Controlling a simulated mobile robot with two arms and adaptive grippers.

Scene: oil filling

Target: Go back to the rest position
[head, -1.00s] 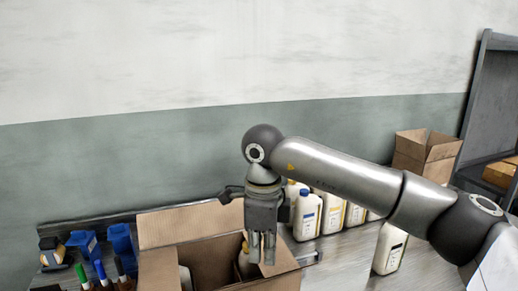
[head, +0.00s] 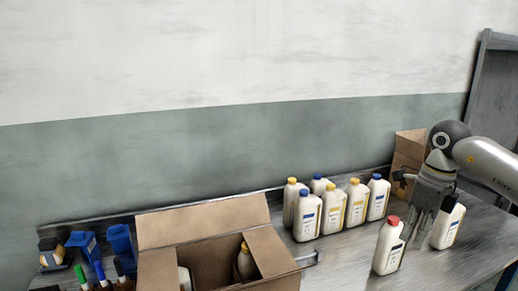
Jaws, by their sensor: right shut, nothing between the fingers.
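My right gripper (head: 416,238) is in the head view at the right, above the workbench, pointing down. It is shut and empty. Its fingers overlap in the picture with the space between a white bottle with a red cap (head: 389,246) and a white bottle with a dark cap (head: 449,225). I cannot tell whether it touches either one. My right arm reaches in from the right edge. My left gripper is not in view.
An open cardboard box (head: 203,226) with bottles inside stands at the front left. Blue bins (head: 121,243) and markers are at the left.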

